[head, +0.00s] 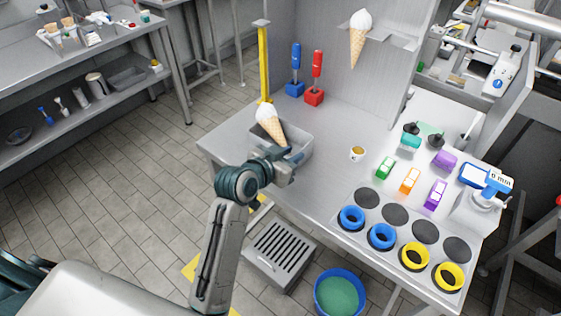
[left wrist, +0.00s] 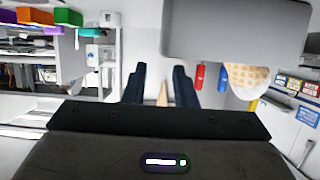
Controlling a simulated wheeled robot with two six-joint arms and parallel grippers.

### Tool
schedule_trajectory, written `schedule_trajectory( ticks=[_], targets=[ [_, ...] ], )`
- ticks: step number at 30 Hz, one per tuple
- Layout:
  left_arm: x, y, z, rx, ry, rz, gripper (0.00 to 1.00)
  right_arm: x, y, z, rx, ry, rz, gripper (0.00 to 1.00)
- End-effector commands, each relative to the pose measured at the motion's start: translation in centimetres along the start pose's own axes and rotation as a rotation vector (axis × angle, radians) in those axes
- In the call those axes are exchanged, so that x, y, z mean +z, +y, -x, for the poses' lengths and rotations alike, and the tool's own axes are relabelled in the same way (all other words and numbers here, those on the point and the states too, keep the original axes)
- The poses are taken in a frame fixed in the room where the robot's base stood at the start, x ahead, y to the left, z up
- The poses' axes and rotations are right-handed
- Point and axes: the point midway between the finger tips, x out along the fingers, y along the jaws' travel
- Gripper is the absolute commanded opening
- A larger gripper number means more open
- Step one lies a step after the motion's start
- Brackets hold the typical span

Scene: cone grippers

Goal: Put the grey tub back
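The grey tub (head: 308,146) stands on the left part of the metal worktop. A large ice cream cone (head: 272,128), white on top, tilts with its tip over or inside the tub; which one I cannot tell. My left gripper (head: 294,160) is at the tub's near side in the head view, partly covering it. In the left wrist view the gripper (left wrist: 160,68) has its two dark fingers apart, with open space between them. The tub (left wrist: 238,28) fills the upper right there, close to the right fingertip; contact is unclear. My right gripper is not in view.
A yellow post (head: 263,65) rises behind the tub. Blue (head: 295,75) and red (head: 315,80) upright tools stand behind it. A small cup (head: 357,154) and coloured blocks (head: 409,180) lie right. Blue (head: 351,217) and yellow (head: 414,256) rings line the front edge.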

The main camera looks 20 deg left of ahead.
Motion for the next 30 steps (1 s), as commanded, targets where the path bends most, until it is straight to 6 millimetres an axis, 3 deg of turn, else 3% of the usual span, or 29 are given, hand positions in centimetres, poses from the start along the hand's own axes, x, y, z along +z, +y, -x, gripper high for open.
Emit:
schedule_trajectory(
  ticks=[3, 9, 26, 30],
  targets=[
    [0.2, 0.0, 2.3, -0.001, -0.001, -0.003, 0.25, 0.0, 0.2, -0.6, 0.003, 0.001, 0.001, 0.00],
    [0.1, 0.0, 4.6, -0.001, -0.001, -0.002, 0.25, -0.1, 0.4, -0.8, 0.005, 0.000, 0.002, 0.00],
    [0.0, 0.0, 5.0, 0.000, -0.001, -0.001, 0.25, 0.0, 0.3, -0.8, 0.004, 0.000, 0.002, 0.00],
    [2.0, 0.0, 5.7, -0.007, -0.057, 0.008, 0.25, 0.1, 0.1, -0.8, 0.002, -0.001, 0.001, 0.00]
  ],
)
